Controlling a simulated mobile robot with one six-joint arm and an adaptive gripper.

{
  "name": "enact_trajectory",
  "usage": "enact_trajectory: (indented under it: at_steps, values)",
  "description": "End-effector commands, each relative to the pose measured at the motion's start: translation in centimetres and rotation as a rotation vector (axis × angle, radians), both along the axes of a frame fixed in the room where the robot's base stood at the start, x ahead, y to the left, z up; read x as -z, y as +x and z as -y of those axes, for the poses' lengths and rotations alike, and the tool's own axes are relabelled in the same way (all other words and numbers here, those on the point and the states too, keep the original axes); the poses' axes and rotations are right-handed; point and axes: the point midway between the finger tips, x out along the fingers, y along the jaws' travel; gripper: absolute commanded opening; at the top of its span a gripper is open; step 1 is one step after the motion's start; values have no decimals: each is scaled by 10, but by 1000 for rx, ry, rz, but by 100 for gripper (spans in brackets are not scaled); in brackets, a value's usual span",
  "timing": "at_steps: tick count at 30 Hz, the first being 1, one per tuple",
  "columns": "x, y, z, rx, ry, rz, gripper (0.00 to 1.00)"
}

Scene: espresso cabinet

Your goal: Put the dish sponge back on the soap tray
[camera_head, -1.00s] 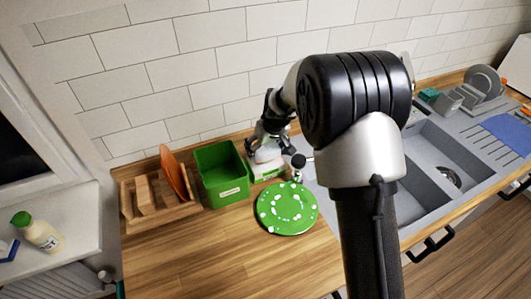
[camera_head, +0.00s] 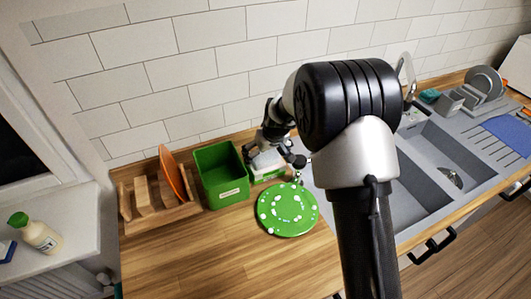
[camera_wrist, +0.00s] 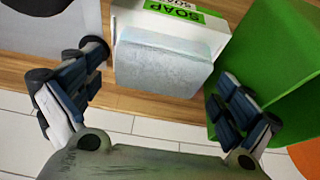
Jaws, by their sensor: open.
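A pale blue-grey block (camera_wrist: 163,62) lies on the white soap tray (camera_wrist: 213,42) with its green SOAP label, in the middle of the wrist view. In the head view the pale block (camera_head: 267,160) and the soap tray (camera_head: 268,176) are beside the green bin, partly hidden by my gripper. I cannot tell for sure whether this block is the dish sponge. My gripper (camera_wrist: 155,78) is open, one finger on each side of the block, with visible gaps. In the head view my gripper (camera_head: 275,152) is over the tray against the tiled wall.
A green bin (camera_head: 221,176) stands close left of the tray, and a wooden rack (camera_head: 150,205) beyond it. A green spotted plate (camera_head: 288,210) lies in front. The sink (camera_head: 425,160) is right, with a small teal item (camera_head: 430,95) behind it. The front left counter is clear.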

Motion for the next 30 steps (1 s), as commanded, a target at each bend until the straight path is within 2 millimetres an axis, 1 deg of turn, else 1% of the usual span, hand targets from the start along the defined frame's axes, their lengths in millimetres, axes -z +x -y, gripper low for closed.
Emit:
enact_trajectory:
  at_steps: [7, 10, 14, 18, 24, 27, 30]
  values:
    - [-1, 0, 0, 0, 0, 0, 98]
    - [-6, 0, 0, 0, 0, 0, 98]
    - [-26, -7, 3, 0, 0, 3, 98]
    - [-56, -18, 8, 0, 1, 4, 98]
    - [-92, -33, 14, -1, 0, 2, 98]
    - [-104, -38, 16, 0, 0, 2, 98]
    - [-111, -41, 17, 0, 0, 0, 98]
